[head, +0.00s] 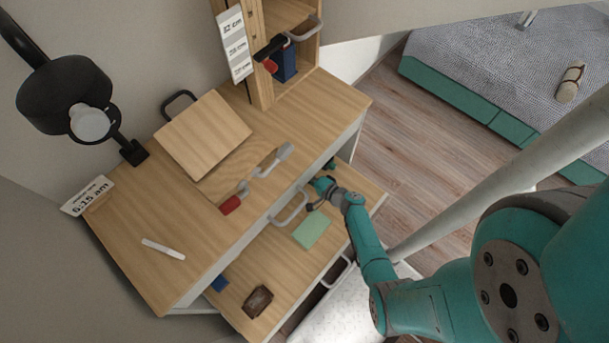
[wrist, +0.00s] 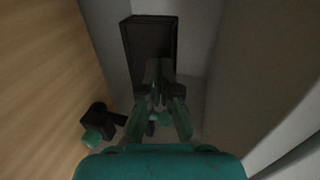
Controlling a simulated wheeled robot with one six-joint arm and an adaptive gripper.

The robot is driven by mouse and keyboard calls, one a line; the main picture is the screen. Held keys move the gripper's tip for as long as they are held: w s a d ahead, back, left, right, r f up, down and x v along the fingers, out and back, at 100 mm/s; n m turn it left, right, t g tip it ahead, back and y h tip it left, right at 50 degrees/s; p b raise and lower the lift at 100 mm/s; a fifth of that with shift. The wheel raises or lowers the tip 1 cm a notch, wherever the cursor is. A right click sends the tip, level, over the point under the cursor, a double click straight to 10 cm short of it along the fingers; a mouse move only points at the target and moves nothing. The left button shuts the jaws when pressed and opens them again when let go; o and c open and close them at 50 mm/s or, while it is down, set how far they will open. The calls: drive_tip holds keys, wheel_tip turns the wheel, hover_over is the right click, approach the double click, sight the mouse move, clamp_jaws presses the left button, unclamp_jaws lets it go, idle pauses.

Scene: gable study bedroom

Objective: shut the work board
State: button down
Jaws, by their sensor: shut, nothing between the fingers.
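The work board (head: 268,262) appears as a pale wooden panel sticking out from under the desktop on its right side. A green pad (head: 312,230), a brown item (head: 257,301) and a blue piece (head: 219,284) lie on it. A light handle (head: 341,272) is at its front edge. My gripper (head: 313,205) is over the board's back part, close to the desk's front and beside another light handle (head: 290,208); contact cannot be told. In the wrist view my gripper (wrist: 159,98) is shut and empty before a dark box-like shape (wrist: 150,48).
Open floor (head: 400,140) and a bed (head: 500,70) are right.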

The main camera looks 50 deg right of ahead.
drive_tip(key=shift+w, duration=0.1)
drive_tip(key=w, duration=0.4)
drive_tip(key=shift+w+a, duration=0.1)
drive_tip(key=shift+w, duration=0.2)
drive_tip(key=shift+s, duration=0.1)
